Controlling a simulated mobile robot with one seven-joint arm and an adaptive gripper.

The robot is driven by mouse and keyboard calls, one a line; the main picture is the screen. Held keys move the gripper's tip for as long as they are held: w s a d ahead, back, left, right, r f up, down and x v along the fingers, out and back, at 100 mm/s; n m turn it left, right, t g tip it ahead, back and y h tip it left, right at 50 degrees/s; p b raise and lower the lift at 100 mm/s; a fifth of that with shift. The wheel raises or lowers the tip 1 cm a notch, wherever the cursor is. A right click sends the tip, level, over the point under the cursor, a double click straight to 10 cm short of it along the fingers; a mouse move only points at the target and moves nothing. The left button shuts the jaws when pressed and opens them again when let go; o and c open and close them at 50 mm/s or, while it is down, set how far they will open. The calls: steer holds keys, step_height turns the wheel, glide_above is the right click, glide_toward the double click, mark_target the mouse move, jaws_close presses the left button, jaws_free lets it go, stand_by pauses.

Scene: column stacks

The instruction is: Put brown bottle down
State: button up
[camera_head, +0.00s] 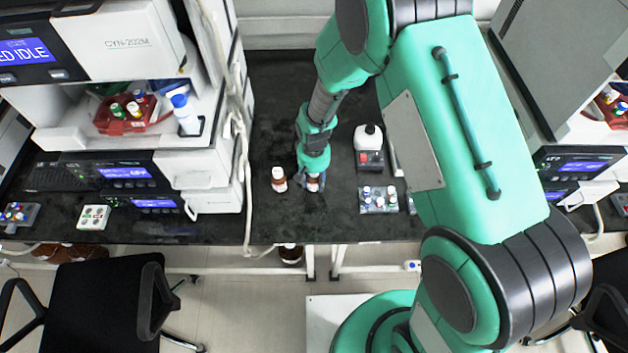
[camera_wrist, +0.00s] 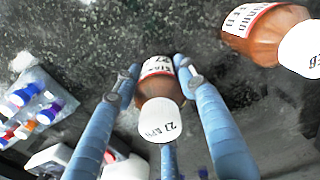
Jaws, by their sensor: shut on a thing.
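A brown bottle (camera_wrist: 160,88) with a white cap and a white label is between the fingers of my gripper (camera_wrist: 158,80) in the wrist view. The fingers are shut on it. In the head view my gripper (camera_head: 313,182) is low over the dark bench, and the held bottle (camera_head: 313,184) shows only in part beneath it. I cannot tell whether its base touches the bench. A second brown bottle (camera_head: 279,180) with a white cap stands upright on the bench just left of my gripper. It also shows at the upper right of the wrist view (camera_wrist: 262,32).
A rack of small vials (camera_head: 378,200) and a small device with a white top (camera_head: 369,147) stand right of my gripper. White column-stack instruments (camera_head: 205,160) border the bench at left. A pale hose (camera_head: 243,130) hangs beside them. The bench (camera_head: 275,225) in front is clear.

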steer(key=shift+f, duration=0.1)
steer(key=o, duration=1.3)
step_height(320, 180, up, 12)
steer(key=shift+r+p, duration=0.1)
steer(key=shift+p, duration=1.05)
steer(key=shift+r, duration=0.1)
